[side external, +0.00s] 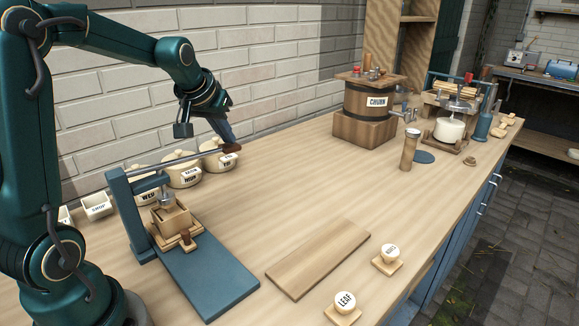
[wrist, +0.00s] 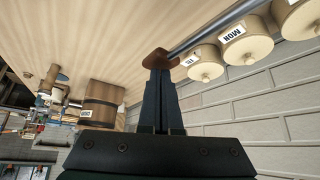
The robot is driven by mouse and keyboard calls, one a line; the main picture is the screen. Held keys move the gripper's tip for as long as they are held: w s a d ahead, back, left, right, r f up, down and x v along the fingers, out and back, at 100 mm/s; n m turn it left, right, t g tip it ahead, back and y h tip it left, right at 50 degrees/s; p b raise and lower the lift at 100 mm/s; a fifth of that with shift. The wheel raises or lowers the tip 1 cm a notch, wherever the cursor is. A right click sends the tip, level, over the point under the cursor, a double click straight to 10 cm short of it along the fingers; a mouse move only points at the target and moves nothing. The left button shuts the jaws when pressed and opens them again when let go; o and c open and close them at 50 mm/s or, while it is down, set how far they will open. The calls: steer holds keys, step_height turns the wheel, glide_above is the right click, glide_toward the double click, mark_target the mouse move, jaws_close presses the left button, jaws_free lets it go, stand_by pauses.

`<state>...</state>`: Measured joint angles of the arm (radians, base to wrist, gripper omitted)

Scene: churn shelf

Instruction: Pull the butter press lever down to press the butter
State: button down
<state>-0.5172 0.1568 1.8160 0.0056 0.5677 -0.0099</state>
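The butter press (side external: 118,204) is a blue frame on a blue base board at the left of the counter. Its grey lever (side external: 190,157) runs roughly level to the right and ends in a brown wooden handle (side external: 232,148). A wooden mould box (side external: 171,217) sits under the press plate; its contents are hard to make out. My gripper (side external: 226,140) points down at the lever's handle. In the wrist view the fingers (wrist: 160,68) are close together, with their tips at the brown handle (wrist: 159,56). The handle hides the very tips, so a grip on it is likely but partly hidden.
Cream lidded crocks (side external: 183,170) stand behind the lever by the brick wall. A wooden board (side external: 318,258) and two stamps, one marked LEAF (side external: 345,301), lie at the front. The churn (side external: 369,106) stands farther back. The counter between is clear.

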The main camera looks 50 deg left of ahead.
steer(key=shift+s+d+f, duration=0.1)
steer(key=shift+f, duration=0.55)
stand_by(1.3)
steer(key=shift+r, duration=2.15)
step_height(320, 180, up, 8)
steer(key=shift+r, duration=0.1)
steer(key=s+d+r+m+t+h, duration=0.1)
steer(key=s+d+m, duration=0.3)
steer(key=d, duration=0.7)
steer(key=s+d+f+m+h, duration=0.1)
steer(key=s+d+f, duration=0.2)
steer(key=s+f, duration=0.3)
steer(key=s+d+f+m+g+h, duration=0.1)
steer(key=s+d+f, duration=0.3)
steer(key=s+f, duration=0.3)
steer(key=shift+s+d, duration=0.3)
steer(key=shift+s, duration=0.1)
